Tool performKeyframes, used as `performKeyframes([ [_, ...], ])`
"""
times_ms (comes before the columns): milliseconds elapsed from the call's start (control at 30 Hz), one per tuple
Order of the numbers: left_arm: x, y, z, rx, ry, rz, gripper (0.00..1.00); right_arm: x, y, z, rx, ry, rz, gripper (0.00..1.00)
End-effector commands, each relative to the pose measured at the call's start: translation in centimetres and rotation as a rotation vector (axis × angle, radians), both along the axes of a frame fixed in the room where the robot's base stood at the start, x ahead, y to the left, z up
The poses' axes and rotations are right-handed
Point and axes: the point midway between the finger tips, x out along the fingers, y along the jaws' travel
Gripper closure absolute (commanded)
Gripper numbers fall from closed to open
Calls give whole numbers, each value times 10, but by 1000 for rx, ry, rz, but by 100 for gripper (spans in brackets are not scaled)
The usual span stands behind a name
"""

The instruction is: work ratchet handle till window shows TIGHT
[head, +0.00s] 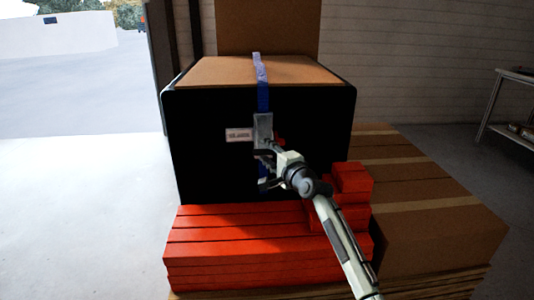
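A blue strap (262,95) runs over the top and down the front of a large black-sided crate (210,165). A grey ratchet body (263,128) sits on the strap at the crate's front. A small pale window label (239,135) is left of it; its blurred text looks like SLACK. A bit of red shows right of the ratchet, perhaps its handle, mostly hidden. My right gripper (266,170) is just below the ratchet, in front of the strap. Whether its fingers touch or hold anything is unclear. My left gripper is out of view.
Red stacked blocks (235,240) lie before the crate, with a stepped red stack (352,178) right of my gripper. Brown cartons (440,220) fill the right side. A metal shelf (490,105) stands far right. The floor at left is clear.

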Motion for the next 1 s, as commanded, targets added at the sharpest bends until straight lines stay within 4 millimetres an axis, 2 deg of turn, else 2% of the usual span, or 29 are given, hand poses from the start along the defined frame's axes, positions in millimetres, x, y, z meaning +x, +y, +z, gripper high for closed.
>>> performKeyframes([
  [133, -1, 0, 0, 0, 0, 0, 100, 0, 0, 0, 0, 0, 0, 62],
  [167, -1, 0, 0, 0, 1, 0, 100, 0, 0, 0, 0, 0, 0, 65],
  [400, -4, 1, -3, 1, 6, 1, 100, 0, 0, 0, 0, 0, 1, 95],
  [467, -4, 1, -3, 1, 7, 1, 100, 0, 0, 0, 0, 0, 0, 100],
  [933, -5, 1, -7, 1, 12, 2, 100, 0, 0, -2, 0, -4, 1, 100],
  [1000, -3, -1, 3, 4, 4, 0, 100, 0, 0, -4, -1, -11, 1, 100],
])
